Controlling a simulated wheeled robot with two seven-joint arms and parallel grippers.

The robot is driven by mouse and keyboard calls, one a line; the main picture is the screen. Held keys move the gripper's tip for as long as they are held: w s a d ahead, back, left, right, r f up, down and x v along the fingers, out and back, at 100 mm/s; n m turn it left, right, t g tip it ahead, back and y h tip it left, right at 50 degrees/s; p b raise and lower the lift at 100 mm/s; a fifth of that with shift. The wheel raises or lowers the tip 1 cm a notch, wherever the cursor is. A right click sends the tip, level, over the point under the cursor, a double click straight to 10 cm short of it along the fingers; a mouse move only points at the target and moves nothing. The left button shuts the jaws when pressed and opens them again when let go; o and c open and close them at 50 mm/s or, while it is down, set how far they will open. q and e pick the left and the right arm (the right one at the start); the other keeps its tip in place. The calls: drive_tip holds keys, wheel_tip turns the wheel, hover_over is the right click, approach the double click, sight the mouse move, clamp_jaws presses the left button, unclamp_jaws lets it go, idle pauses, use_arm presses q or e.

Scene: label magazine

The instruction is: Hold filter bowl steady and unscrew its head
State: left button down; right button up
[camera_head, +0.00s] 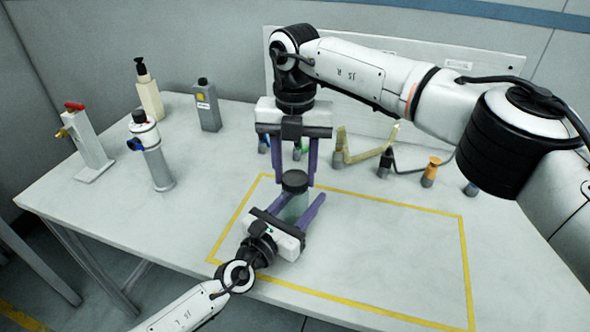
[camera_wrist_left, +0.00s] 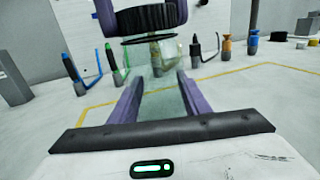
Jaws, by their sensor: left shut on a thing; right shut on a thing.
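The filter bowl (camera_head: 292,208) is a translucent greenish cylinder standing upright inside the yellow outline. It also shows in the left wrist view (camera_wrist_left: 163,95). My left gripper (camera_head: 300,206) reaches in from the front and is shut on the bowl, one purple finger on each side. The filter head (camera_head: 295,181) is a black ribbed cap above the bowl, seen closer in the left wrist view (camera_wrist_left: 150,18). My right gripper (camera_head: 295,172) points down from above and is shut on the head. A thin dark ring shows just under the head; I cannot tell whether the threads are engaged.
A grey-white canister with a blue fitting (camera_head: 158,165), a stand with a red handle (camera_head: 88,145), a pump bottle (camera_head: 149,95) and a grey bottle (camera_head: 207,108) stand at the left. Several small coloured-tipped holders (camera_head: 430,172) line the back. The outlined area's right side is clear.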

drive_tip(key=n, duration=0.8)
drive_tip(key=shift+n, duration=0.4)
drive_tip(key=n, duration=0.8)
drive_tip(key=shift+n, duration=0.3)
drive_tip(key=n, duration=0.8)
drive_tip(key=shift+n, duration=0.3)
drive_tip(key=n, duration=0.8)
drive_tip(key=shift+r, duration=0.1)
